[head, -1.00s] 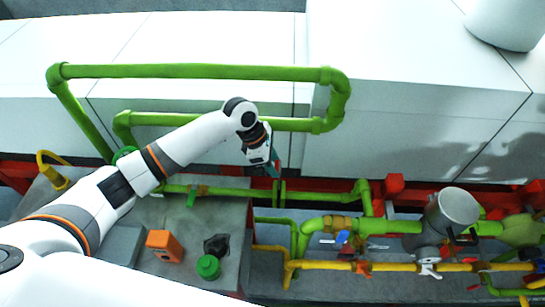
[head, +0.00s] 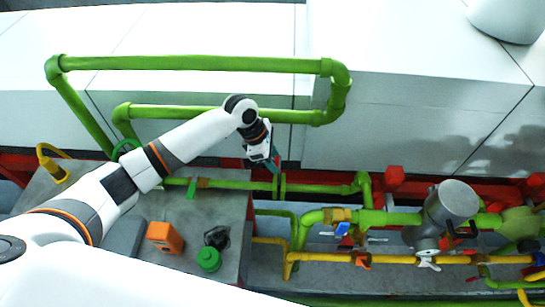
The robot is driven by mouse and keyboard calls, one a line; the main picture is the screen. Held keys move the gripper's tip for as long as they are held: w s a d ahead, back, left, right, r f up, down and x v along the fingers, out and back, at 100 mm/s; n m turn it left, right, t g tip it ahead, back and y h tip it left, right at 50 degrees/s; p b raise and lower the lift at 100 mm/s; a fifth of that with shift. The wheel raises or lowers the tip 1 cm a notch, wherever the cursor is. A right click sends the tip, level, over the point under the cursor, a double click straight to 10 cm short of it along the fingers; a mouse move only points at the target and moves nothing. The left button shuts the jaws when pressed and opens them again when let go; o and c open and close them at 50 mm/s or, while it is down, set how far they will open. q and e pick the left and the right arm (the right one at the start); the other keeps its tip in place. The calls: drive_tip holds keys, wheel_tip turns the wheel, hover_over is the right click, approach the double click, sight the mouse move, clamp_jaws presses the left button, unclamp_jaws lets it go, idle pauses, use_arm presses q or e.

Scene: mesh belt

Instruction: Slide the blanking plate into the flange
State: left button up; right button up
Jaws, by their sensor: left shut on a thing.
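My left gripper (head: 270,158) hangs above the lower green pipe. It is shut on a small teal piece, which looks like the blanking plate (head: 277,159); the fingers and wrist hide most of it. Just below, the green pipe has a pair of thin upright green discs with a narrow gap, which look like the flange (head: 279,185). The plate's lower end is close above the flange; I cannot tell whether they touch. My right gripper is not in view.
A green pipe loop (head: 190,63) runs behind my left arm. On the grey block stand an orange box (head: 165,237) and a green round cap (head: 208,259). Valves and a grey cylinder (head: 458,199) crowd the pipes at right. Pale panels fill the back.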

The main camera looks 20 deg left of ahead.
use_arm(q)
drive_tip(key=shift+p, duration=0.3)
drive_tip(key=shift+f, duration=0.2)
idle(1.2)
drive_tip(key=shift+f+b, duration=0.8)
drive_tip(key=shift+f, duration=2.35)
drive_tip(key=o, duration=1.2)
drive_tip(key=shift+c, duration=0.2)
drive_tip(key=b+v, duration=0.1)
drive_tip(key=v, duration=1.1)
drive_tip(key=shift+b, duration=0.4)
drive_tip(key=shift+s, duration=0.1)
